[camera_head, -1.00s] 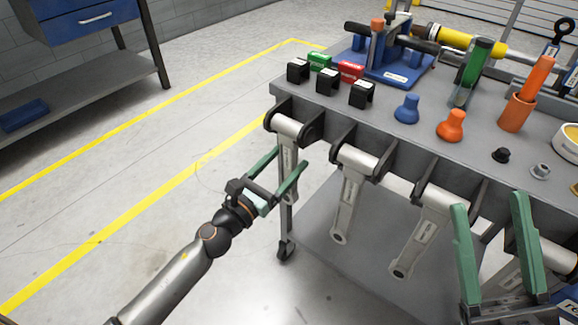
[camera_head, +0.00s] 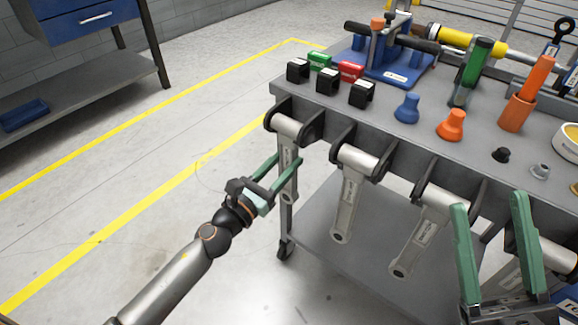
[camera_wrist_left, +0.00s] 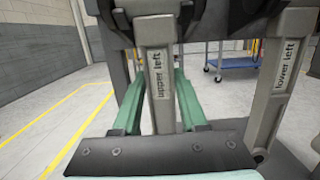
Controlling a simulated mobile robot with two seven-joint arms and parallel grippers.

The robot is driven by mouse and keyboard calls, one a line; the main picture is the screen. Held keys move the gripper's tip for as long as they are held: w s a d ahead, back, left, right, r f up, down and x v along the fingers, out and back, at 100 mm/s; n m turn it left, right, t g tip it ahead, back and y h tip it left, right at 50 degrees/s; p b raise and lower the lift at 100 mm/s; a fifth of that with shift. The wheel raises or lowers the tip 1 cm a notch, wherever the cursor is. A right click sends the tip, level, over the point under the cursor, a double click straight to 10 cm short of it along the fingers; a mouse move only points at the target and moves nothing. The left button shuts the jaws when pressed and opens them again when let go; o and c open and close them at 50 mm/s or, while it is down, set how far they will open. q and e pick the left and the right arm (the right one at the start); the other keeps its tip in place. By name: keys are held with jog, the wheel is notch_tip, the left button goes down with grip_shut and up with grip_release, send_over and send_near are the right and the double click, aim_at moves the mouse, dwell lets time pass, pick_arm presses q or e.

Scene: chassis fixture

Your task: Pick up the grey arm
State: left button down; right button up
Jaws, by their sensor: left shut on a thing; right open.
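Several grey arms hang from black brackets along the table's front edge. The leftmost grey arm (camera_head: 287,127) hangs nearly upright; in the left wrist view this grey arm (camera_wrist_left: 160,88) carries an "upper left" label. My left gripper (camera_head: 284,163) is shut on its shank, with one green finger on each side. Beside it in the wrist view hangs a tilted arm labelled "lower left" (camera_wrist_left: 283,75). My right gripper (camera_head: 489,202) is open and empty in front of the arms at the right of the head view.
The grey table (camera_head: 330,112) holds black, green and red blocks, a blue knob (camera_head: 407,108), an orange knob (camera_head: 451,125) and a blue press fixture (camera_head: 393,68). Two more grey arms (camera_head: 348,205) (camera_head: 420,232) hang to the right. The floor at left is clear.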

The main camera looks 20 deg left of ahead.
aim_at(286, 147)
pick_arm(q)
jog(key=shift+r, duration=0.2)
notch_tip(286, 147, up, 3)
jog(key=p, duration=0.3)
jog(key=shift+r, duration=0.2)
jog(key=shift+s+r, duration=0.15)
jog(key=r+b+v, duration=0.2)
jog(key=b+v, duration=0.3)
jog(key=v, duration=1.2)
jog(key=shift+s+a+r, duration=0.15)
jog(key=shift+s+r, duration=0.05)
jog(key=shift+s, duration=0.25)
